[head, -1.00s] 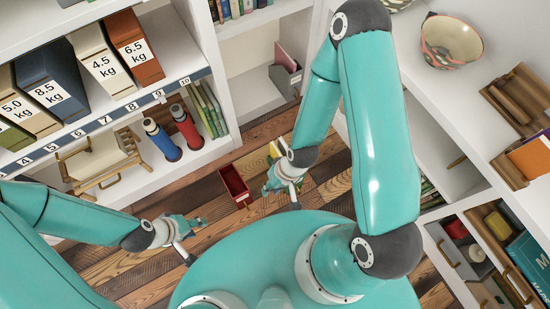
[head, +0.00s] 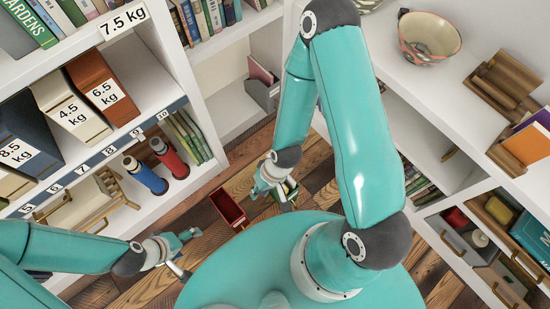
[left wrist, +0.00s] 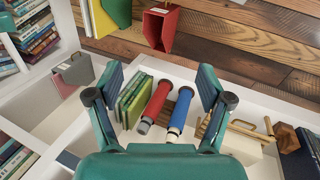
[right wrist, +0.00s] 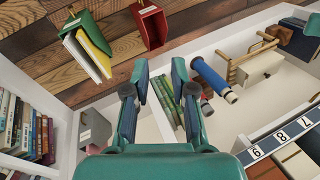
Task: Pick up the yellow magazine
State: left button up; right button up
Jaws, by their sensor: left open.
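The yellow magazine (right wrist: 91,50) stands beside a white one in a green holder (right wrist: 78,22) on the floor, at the upper left of the right wrist view. The yellow magazine (left wrist: 87,18) also shows at the top of the left wrist view. In the head view my right gripper (head: 280,190) covers most of the green holder (head: 291,183). My right gripper (right wrist: 160,64) is part-way open, with nothing between its fingers. My left gripper (head: 190,254) is open and empty, left of my base; its fingers are wide apart in the left wrist view (left wrist: 160,85).
A red holder (head: 228,208) stands on the plank floor left of the green one. White shelving with a bowl (head: 430,38) is at right.

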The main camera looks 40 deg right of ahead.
pick_arm(q)
jog(key=shift+o, duration=1.2)
notch_tip(320, 180, down, 4)
jog(key=shift+r+b, duration=0.15)
jog(key=shift+b, duration=1)
pick_arm(e)
jog(key=w+d+f+n+t+h+b, duration=0.1)
jog(key=w+d+f+b, duration=0.3)
jog(key=f+b, duration=0.45)
jog(key=w+d+f+n+t+h+b, duration=0.1)
jog(key=d+f+t+b, duration=0.1)
jog(key=d+f+b, duration=0.5)
jog(key=w+d+f+n+t+h+b, duration=0.1)
jog(key=w+d+f+b, duration=0.2)
jog(key=f+b, duration=0.75)
jog(key=b+x, duration=0.6)
jog(key=x, duration=0.3)
jog(key=shift+w+a+f, duration=0.1)
jog(key=shift+f, duration=0.15)
pick_arm(q)
notch_tip(320, 180, down, 35)
jog(key=b, duration=0.3)
jog(key=shift+f, duration=0.2)
pick_arm(e)
jog(key=shift+x, duration=2.55)
pick_arm(q)
jog(key=shift+f+b, duration=0.2)
jog(key=shift+b, duration=0.15)
pick_arm(e)
jog(key=shift+f, duration=0.35)
